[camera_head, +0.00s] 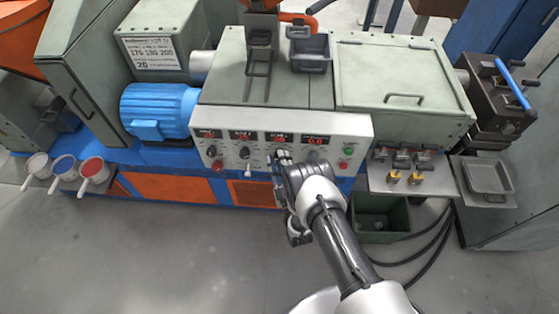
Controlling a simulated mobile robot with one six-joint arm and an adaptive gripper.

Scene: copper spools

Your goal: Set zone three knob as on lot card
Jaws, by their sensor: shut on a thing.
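The lot card (150,54) is a white sheet on the grey-green housing at upper left. Its large figures look like 175, 190 or 130, and 200, with 20 below; the smaller print is unreadable. The white control panel (355,128) has a row of red displays with dark knobs below, including the first knob (212,151) and second knob (244,153). My gripper (281,158) is at the panel front, below the third display (279,137), shut on the zone three knob there. The gripper mostly hides that knob, and its pointer cannot be read.
Red and green buttons (348,152) sit at the panel's right end. A metal shelf (378,184) with yellow-tipped fittings stands right of my arm, above a green bin (399,221). Several handled pots (94,170) are at left. The floor (170,260) in front is clear.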

